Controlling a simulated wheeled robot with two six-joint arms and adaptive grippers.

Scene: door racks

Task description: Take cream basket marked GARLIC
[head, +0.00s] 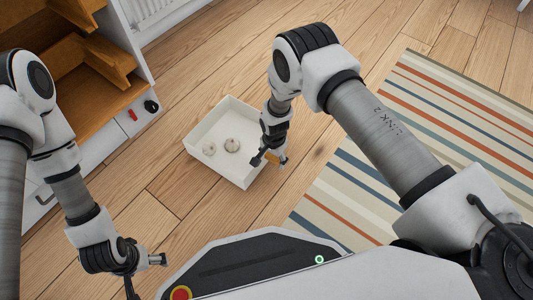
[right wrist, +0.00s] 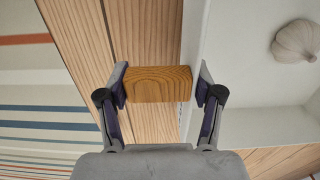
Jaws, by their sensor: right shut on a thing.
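The cream basket (head: 236,112) is an open box with two garlic bulbs (head: 232,145) visible inside, in the head view. Its wooden handle (right wrist: 158,85) sticks out from its side wall in the right wrist view, where one garlic bulb (right wrist: 297,40) also shows. My right gripper (head: 268,158) is shut on this handle, one finger on each end of the block. The GARLIC marking is not visible. I cannot tell whether the basket rests on the floor or hangs just above it. My left gripper (head: 147,274) is empty at the lower left, its fingers apart.
A white cabinet with wooden shelves (head: 80,75) stands at the upper left, with a red and a black knob on its front. A striped rug (head: 420,130) lies to the right. The plank floor (head: 185,90) around the basket is clear.

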